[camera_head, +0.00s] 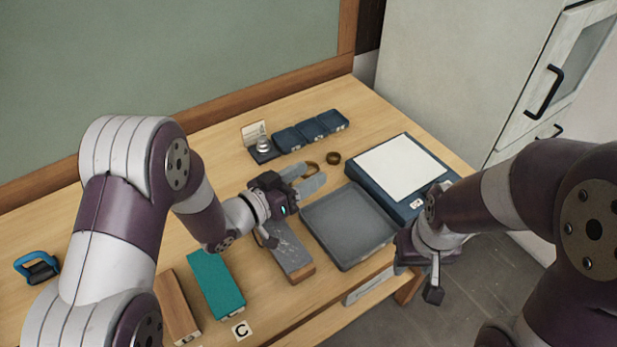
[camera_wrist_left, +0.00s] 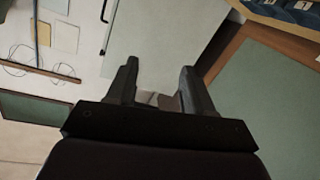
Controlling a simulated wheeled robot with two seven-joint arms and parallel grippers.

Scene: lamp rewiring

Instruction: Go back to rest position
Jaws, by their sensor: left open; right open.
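On the table (camera_head: 228,150) are a grey tray (camera_head: 348,263), a white-topped blue box (camera_head: 437,164), several dark blue boxes (camera_head: 311,128), a grey-topped block (camera_head: 290,253), a teal block (camera_head: 216,284), a wooden block (camera_head: 177,306) and a blue-handled item (camera_head: 36,267). A cabinet (camera_head: 460,70) stands behind right.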

